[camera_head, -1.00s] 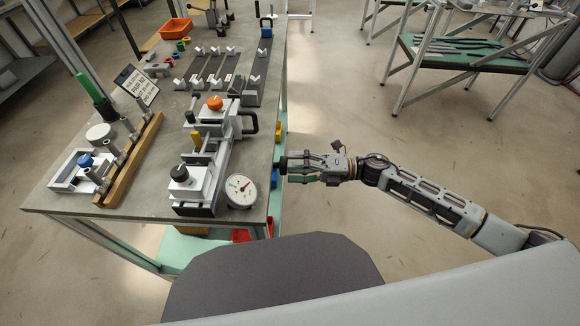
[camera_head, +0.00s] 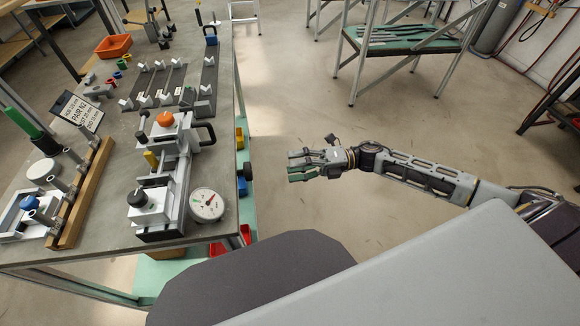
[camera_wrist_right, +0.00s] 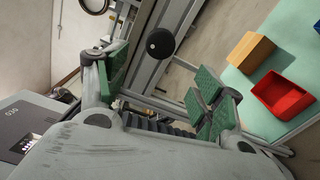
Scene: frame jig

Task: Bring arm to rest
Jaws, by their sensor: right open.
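My right gripper (camera_head: 298,166) is open and empty in the head view. It hangs over bare floor to the right of the workbench (camera_head: 120,200), clear of the bench edge. Its green-padded fingers also show spread apart in the right wrist view (camera_wrist_right: 165,95), with nothing between them in their grip. My right arm reaches in from the right edge of the head view. My left gripper is not in view.
The bench carries a clamp jig (camera_head: 165,165), a round dial gauge (camera_head: 206,204), an orange bin (camera_head: 113,46) and a wooden rack (camera_head: 80,195). A black knob (camera_head: 248,171) sticks out at its right side. A green-topped stand (camera_head: 405,40) is farther back. Floor lies open between.

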